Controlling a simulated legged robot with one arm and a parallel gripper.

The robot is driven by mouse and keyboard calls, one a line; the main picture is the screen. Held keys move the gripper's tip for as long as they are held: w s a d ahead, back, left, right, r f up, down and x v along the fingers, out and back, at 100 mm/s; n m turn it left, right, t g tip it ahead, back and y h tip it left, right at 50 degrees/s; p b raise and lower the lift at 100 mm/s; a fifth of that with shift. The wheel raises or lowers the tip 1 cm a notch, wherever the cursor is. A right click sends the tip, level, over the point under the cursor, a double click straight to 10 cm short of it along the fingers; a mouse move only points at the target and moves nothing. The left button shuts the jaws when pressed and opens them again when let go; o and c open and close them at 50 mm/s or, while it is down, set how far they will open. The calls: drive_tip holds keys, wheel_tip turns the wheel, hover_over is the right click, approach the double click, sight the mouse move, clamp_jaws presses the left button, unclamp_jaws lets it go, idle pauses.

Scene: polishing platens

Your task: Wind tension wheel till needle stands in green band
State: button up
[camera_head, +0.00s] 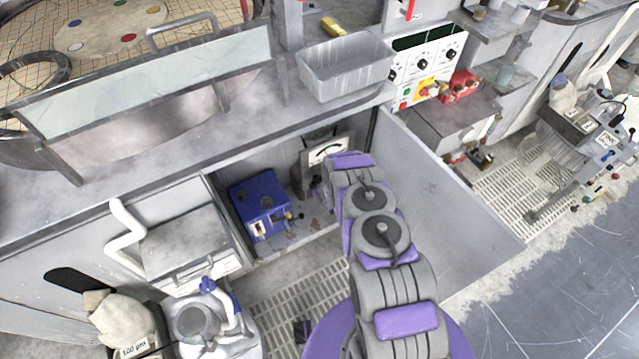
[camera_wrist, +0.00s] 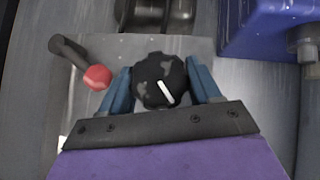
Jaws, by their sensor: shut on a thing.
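In the wrist view my gripper (camera_wrist: 162,90) is shut on a dark round wheel (camera_wrist: 158,72), one blue finger on each side. The wheel has a worn rim and a white mark pointing down and slightly right. In the head view a gauge with a pale dial (camera_head: 326,150) stands inside the open cabinet, just above my gripper. A dark needle and a green patch show on the dial, but it is too small to tell whether the needle is in the green. My arm hides the wheel in the head view.
A lever with a red knob (camera_wrist: 97,77) is close left of my gripper. A blue box (camera_head: 260,203) stands left inside the cabinet. The open cabinet door (camera_head: 440,185) is close to the right of my arm. The worktop edge is above.

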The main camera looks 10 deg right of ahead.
drive_tip(key=shift+d+m+g+y, duration=0.2)
drive_tip(key=shift+m+g+y, duration=0.3)
drive_tip(key=shift+y, duration=0.5)
drive_tip(key=shift+w+a+m+g+y, duration=0.1)
drive_tip(key=shift+m+g+y, duration=0.2)
drive_tip(key=shift+m+y, duration=0.65)
drive_tip(key=shift+y, duration=0.65)
drive_tip(key=o, duration=0.7)
drive_tip(key=p+v, duration=0.1)
drive_tip(key=v, duration=0.4)
drive_tip(key=p+v, duration=0.2)
drive_tip(key=v, duration=0.4)
drive_tip(key=p+v, duration=0.1)
drive_tip(key=v, duration=0.5)
drive_tip(key=shift+d, duration=0.45)
